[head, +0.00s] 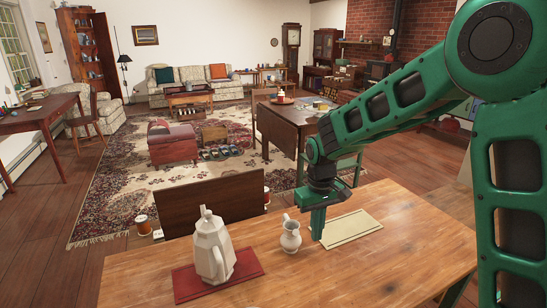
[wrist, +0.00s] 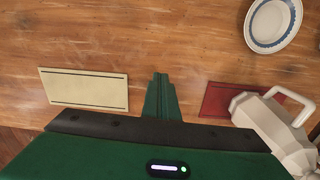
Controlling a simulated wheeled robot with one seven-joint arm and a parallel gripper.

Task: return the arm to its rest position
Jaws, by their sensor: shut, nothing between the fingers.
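My gripper (head: 317,234) is at the end of my green arm, pointing down above the wooden table, between the small white jug and the cream mat. In the wrist view its two green fingers (wrist: 160,92) are together with nothing between them. My arm reaches in from the right of the head view, bent at the elbow.
A white coffee pot (head: 212,248) stands on a red mat (head: 184,287). A small white jug (head: 290,237) stands just left of my gripper; a cream mat (head: 352,229) lies right. The wrist view shows a blue-rimmed white dish (wrist: 272,22). A dark chair back (head: 208,203) is behind the table (head: 330,275).

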